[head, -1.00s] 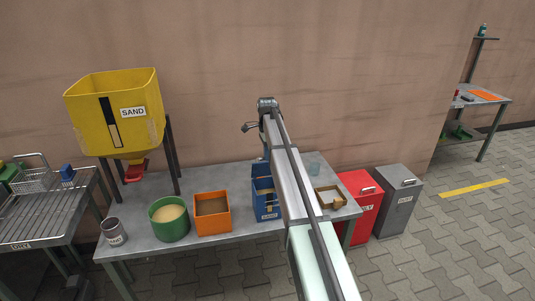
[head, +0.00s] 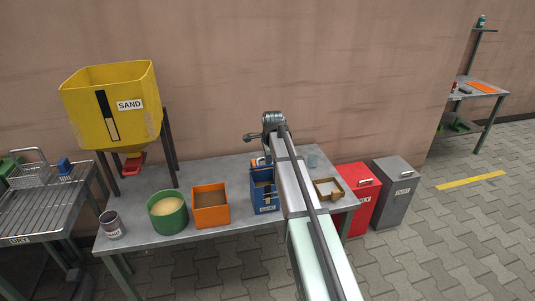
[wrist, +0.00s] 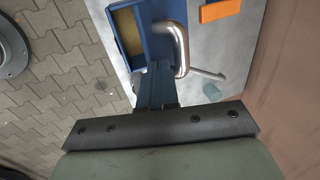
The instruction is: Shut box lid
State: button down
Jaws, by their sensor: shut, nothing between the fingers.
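The blue box (head: 265,207) stands open on the table, left of my arm, with tan material inside. In the wrist view the open box (wrist: 112,35) is at the top, and its tan inside shows. I cannot clearly make out its lid; my arm covers the area just right of the box in the head view. My gripper (wrist: 156,72) is shut and empty. Its narrow bluish fingers point toward the near edge of the box in the wrist view; I cannot tell whether they touch it.
An orange bin (head: 211,222), a green tub (head: 168,228) and a grey can (head: 111,230) stand left of the box. An orange block (wrist: 219,10) lies behind it. The wall is close behind.

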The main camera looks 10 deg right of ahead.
jog(key=s+f+t, duration=0.5)
jog(key=f+t, duration=0.1)
jog(key=f, duration=0.2)
jog(key=shift+s+t, duration=0.3)
jog(key=shift+t, duration=0.1)
dwell(0.5)
